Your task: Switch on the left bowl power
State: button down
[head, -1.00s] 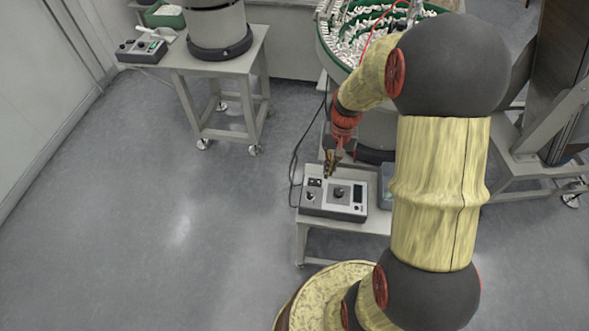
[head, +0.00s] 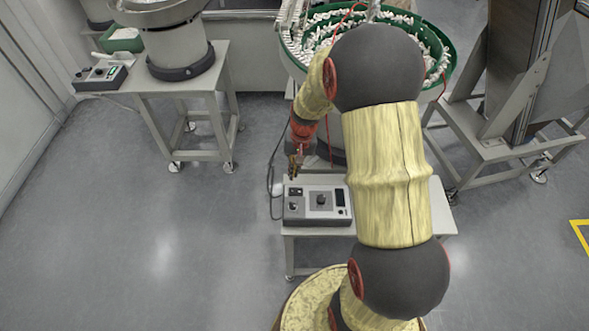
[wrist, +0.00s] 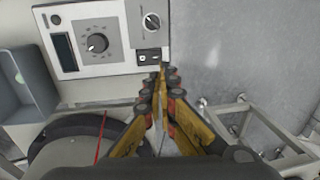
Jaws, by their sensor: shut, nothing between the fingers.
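A grey control box (head: 317,215) sits on a small table in front of the green-rimmed bowl feeder. It has a large central dial (head: 320,200), a smaller knob and a small black switch (head: 296,191) near one corner. The box also shows in the wrist view (wrist: 99,70), with the dark switch (wrist: 149,56) close by the fingertips. My gripper (head: 294,172) is just above the switch corner in the head view. In the wrist view my gripper (wrist: 162,72) has its fingertips together beside the switch, with nothing held. I cannot tell whether they touch it.
The green bowl feeder (head: 440,75) with white parts stands behind the box. A second control box (head: 101,78) sits far left beside another feeder (head: 178,50) on its own table. A grey bin (wrist: 20,85) is next to the box. Open floor lies left.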

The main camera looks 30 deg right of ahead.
aim_at(290, 191)
jog(key=f+b, duration=0.1)
jog(key=f, duration=0.2)
jog(key=f+b, duration=0.1)
jog(key=f, duration=0.2)
jog(key=a+f+b, duration=0.1)
jog(key=f, duration=0.2)
jog(key=shift+w, duration=0.3)
jog(key=shift+f, duration=0.1)
jog(key=shift+w+a+f, duration=0.1)
jog(key=shift+w+f, duration=0.05)
jog(key=shift+f, duration=0.25)
jog(key=shift+s+d+r+p, duration=0.35)
jog(key=shift+s+d, duration=0.15)
jog(key=shift+d, duration=0.1)
